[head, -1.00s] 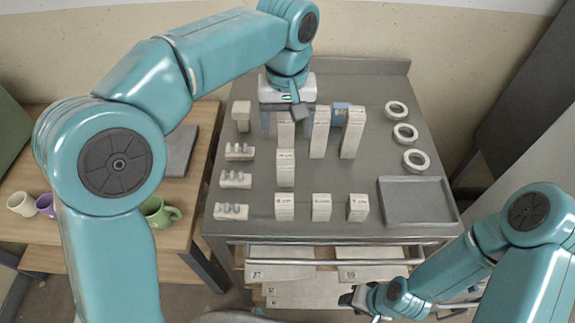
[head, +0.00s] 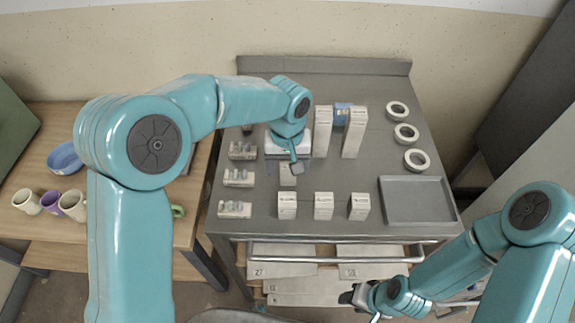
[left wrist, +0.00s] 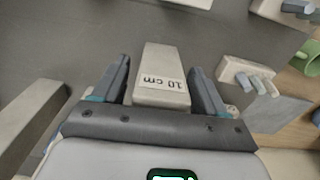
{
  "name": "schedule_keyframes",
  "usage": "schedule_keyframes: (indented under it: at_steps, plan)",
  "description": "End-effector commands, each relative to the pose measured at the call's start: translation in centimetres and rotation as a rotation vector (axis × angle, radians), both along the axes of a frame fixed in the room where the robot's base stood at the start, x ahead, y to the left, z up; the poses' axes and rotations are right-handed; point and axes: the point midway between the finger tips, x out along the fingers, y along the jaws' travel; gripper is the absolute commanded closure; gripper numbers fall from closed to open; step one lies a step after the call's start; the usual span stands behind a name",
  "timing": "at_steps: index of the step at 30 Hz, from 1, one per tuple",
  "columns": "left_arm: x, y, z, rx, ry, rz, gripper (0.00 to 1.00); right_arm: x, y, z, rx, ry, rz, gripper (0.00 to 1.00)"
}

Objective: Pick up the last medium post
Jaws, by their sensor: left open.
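The medium post (head: 287,179) is a pale upright block in the middle of the grey table, partly covered by my left gripper in the head view. In the left wrist view this post (left wrist: 160,75) is labelled "10 cm" and stands between the two open fingers. My left gripper (left wrist: 162,92) is open, with a finger on each side of the post; contact cannot be told. In the head view the left gripper (head: 289,158) is over the post's back part. My right gripper (head: 348,297) is low near the drawer, its jaws unclear.
Two taller posts (head: 323,130) (head: 354,132) stand behind to the right. Three short posts (head: 287,206) (head: 323,206) (head: 359,207) form the front row. Peg racks (head: 238,178) line the left, white rings (head: 405,134) the right. An empty grey tray (head: 417,212) lies front right.

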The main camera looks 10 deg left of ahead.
Motion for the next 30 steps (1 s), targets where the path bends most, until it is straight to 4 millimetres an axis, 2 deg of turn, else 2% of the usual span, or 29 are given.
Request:
schedule_keyframes:
  at_steps: [4, 10, 11, 19, 23, 30]
  plan:
    - [0.0, 0.0, 0.0, 0.000, 0.000, 0.000, 0.28, 0.0, 0.0, 0.0, 0.000, 0.000, 0.000, 0.57]
    - [0.0, 0.0, 0.0, 0.000, 0.000, 0.000, 0.93, 0.0, 0.0, 0.0, 0.000, 0.000, 0.000, 0.57]
    - [0.0, 0.0, 0.0, 0.000, 0.000, 0.000, 0.96, 0.0, 0.0, 0.0, 0.000, 0.000, 0.000, 0.57]
    - [0.0, 0.0, 0.2, 0.000, -0.001, 0.000, 0.96, 0.0, 0.0, 0.0, 0.000, 0.000, 0.000, 0.57]
    - [0.1, 0.0, 1.1, -0.001, -0.003, 0.001, 0.96, 0.0, 0.0, -0.1, 0.000, 0.000, 0.000, 0.57]
    - [0.1, 0.0, 5.2, -0.002, -0.006, 0.000, 0.96, 0.0, 0.0, -0.4, 0.000, 0.000, 0.000, 0.57]
